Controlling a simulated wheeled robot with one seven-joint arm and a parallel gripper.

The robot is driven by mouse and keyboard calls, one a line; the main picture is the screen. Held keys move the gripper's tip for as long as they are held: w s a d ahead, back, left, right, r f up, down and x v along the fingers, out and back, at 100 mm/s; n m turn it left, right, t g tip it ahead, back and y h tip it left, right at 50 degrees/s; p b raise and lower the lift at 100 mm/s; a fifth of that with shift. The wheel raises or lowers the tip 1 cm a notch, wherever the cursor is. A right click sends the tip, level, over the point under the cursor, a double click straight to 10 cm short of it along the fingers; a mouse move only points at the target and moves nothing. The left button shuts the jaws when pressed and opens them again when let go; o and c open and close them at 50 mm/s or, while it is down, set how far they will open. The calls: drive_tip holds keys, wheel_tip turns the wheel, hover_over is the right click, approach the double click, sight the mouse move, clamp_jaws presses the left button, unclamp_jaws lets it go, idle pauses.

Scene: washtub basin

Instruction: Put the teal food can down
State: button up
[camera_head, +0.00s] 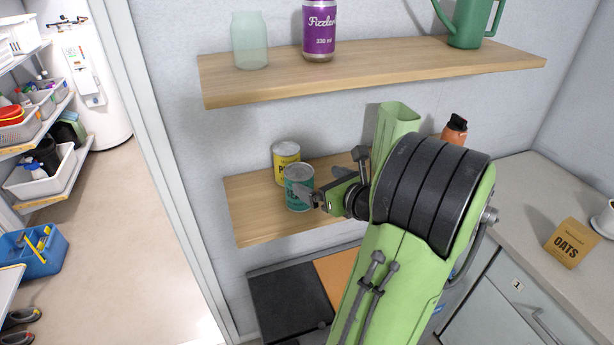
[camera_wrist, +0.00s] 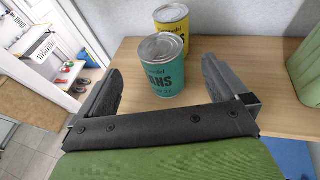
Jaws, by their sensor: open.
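The teal food can (camera_head: 298,188) stands upright on the lower wooden shelf (camera_head: 252,222). In the wrist view the teal can (camera_wrist: 163,75) stands between and a little beyond the two fingers, with a gap visible on each side. My gripper (camera_head: 312,195) is open and at the can; in the head view its fingers partly cover the can's lower part. It also shows in the wrist view (camera_wrist: 160,82). A yellow can (camera_head: 286,158) stands upright just behind the teal one, and shows in the wrist view (camera_wrist: 173,24).
The upper shelf (camera_head: 400,72) holds a pale jar (camera_head: 249,42), a purple can (camera_head: 319,30) and a green watering can (camera_head: 468,22). An orange bottle (camera_head: 455,128) is partly hidden behind my arm. The lower shelf's left front is bare. An oats box (camera_head: 571,243) stands on the right counter.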

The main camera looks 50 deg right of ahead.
drive_tip(key=w+a+f+n+g+y, duration=0.1)
drive_tip(key=a+n+g+y, duration=0.2)
drive_tip(key=a+n, duration=0.65)
drive_tip(key=w+a+n+g+y, duration=0.2)
drive_tip(key=a+n, duration=0.7)
drive_tip(key=a, duration=0.2)
drive_tip(key=s+a+n+g, duration=0.1)
drive_tip(key=s+a+n, duration=0.3)
drive_tip(key=s+n, duration=0.3)
drive_tip(key=s+a+r+n+g+h, duration=0.1)
drive_tip(key=s+a+n, duration=0.3)
drive_tip(key=n, duration=0.9)
drive_tip(key=s+g, duration=0.1)
drive_tip(key=s, duration=0.1)
drive_tip(key=shift+s+a+g, duration=0.3)
drive_tip(key=shift+s+a, duration=0.05)
